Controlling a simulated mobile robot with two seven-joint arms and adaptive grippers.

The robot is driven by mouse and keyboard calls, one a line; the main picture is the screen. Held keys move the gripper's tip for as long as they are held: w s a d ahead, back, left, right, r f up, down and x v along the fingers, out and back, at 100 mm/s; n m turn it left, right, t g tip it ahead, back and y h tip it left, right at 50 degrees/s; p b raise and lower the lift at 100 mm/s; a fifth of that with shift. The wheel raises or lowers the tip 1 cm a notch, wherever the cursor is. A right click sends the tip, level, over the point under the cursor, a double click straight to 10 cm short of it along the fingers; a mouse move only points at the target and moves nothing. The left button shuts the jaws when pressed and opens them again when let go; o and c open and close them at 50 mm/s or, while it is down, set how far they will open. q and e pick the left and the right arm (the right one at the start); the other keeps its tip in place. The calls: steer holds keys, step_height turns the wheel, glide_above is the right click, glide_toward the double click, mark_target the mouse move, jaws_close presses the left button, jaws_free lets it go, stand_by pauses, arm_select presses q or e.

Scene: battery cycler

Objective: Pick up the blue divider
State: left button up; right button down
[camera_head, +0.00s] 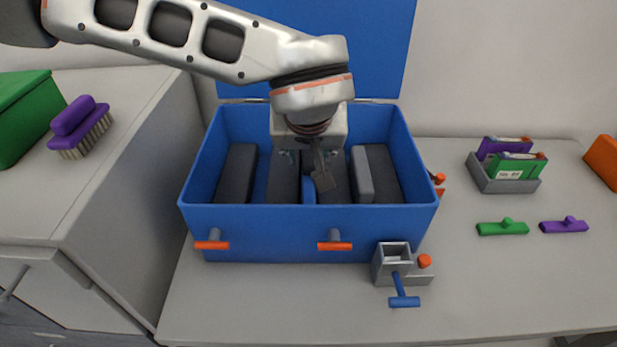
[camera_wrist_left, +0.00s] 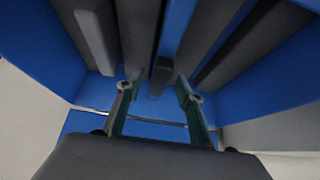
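A blue box (camera_head: 250,225) with its lid (camera_head: 385,50) raised stands on the bench, with several dark slabs (camera_head: 236,175) upright inside. A narrow blue piece with a rounded top, seemingly the blue divider (camera_head: 308,191), stands among them near the middle. My left gripper (camera_head: 318,172) reaches down into the box right at this piece, partly covering it. In the left wrist view its two fingers (camera_wrist_left: 158,95) are apart. A dark block end (camera_wrist_left: 160,70) shows between them in that view; I cannot tell whether the fingers touch anything. My right gripper is not in view.
A grey block (camera_head: 363,175) stands right of the gripper in the box. Orange-handled latches (camera_head: 334,246) stick out in front. A grey fixture with a blue T-handle (camera_head: 403,301), green (camera_head: 502,228) and purple (camera_head: 563,226) bars, and a grey holder (camera_head: 505,184) are to the right.

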arm_select(q)
steer(key=x, duration=0.3)
steer(key=shift+r, duration=0.1)
steer(key=shift+c, duration=0.4)
jaws_close()
